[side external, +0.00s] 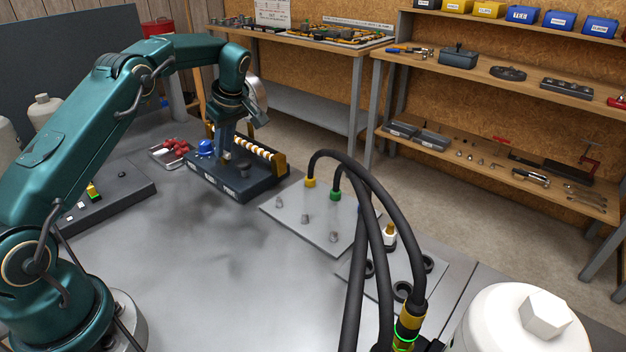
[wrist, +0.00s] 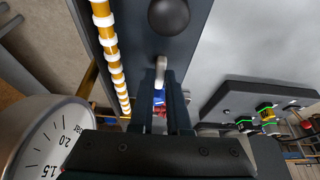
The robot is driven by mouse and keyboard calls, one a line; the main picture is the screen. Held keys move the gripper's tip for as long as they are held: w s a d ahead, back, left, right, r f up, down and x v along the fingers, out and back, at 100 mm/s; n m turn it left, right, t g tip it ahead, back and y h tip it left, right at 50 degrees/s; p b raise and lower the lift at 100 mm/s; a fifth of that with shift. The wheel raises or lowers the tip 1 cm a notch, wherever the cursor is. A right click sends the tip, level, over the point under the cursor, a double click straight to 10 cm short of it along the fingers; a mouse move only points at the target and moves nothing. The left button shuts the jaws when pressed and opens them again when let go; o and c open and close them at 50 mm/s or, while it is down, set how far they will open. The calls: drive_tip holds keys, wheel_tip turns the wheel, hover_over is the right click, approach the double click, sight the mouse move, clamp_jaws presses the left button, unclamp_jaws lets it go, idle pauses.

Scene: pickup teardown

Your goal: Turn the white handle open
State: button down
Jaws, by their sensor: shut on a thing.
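The white handle (wrist: 161,68) is a small pale lever on a dark block (side external: 230,185). It stands between the fingers of my gripper (wrist: 162,82), which is shut on it in the wrist view. In the side view my gripper (side external: 226,152) points down at the block from above, and the fingers hide most of the handle. A dark round knob (wrist: 169,15) sits on the same block just beyond the handle, and a blue part (side external: 205,148) is on the far side of my fingers.
A white-and-gold striped pipe (side external: 252,147) runs along the block beside my gripper. A round gauge (wrist: 45,140) is close by. A tray of red parts (side external: 170,152) lies left of the block. Black hoses (side external: 365,190) arch over a grey plate (side external: 292,222).

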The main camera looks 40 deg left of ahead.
drive_tip(key=c, duration=0.9)
unclamp_jaws()
drive_tip(key=shift+v, duration=2.6)
drive_tip(key=shift+d, duration=0.1)
wheel_tip(320, 180, up, 6)
drive_tip(key=t, duration=0.1)
hover_over(234, 168)
drive_tip(key=d, duration=0.2)
drive_tip(key=s+d+r+m+t, duration=0.1)
drive_tip(key=s+d+r+t, duration=0.15)
drive_tip(key=r, duration=0.25)
drive_tip(key=s+d+r+m+t+h, duration=0.1)
drive_tip(key=s+d+r+m, duration=0.4)
drive_tip(key=d, duration=0.3)
drive_tip(key=s+d+f+m+h, duration=0.1)
drive_tip(key=s+d+f+m, duration=0.1)
drive_tip(key=s+f+m, duration=0.1)
drive_tip(key=s+d+f+m+h, duration=0.1)
drive_tip(key=s+d+f+m, duration=0.2)
drive_tip(key=s, duration=0.4)
drive_tip(key=s+d+f+m+t+h, duration=0.1)
drive_tip(key=s+d+f+m, duration=0.2)
drive_tip(key=s+f+m, duration=0.2)
drive_tip(key=shift+d+m+h, duration=0.2)
drive_tip(key=shift+m+h, duration=0.1)
drive_tip(key=shift+m, duration=0.3)
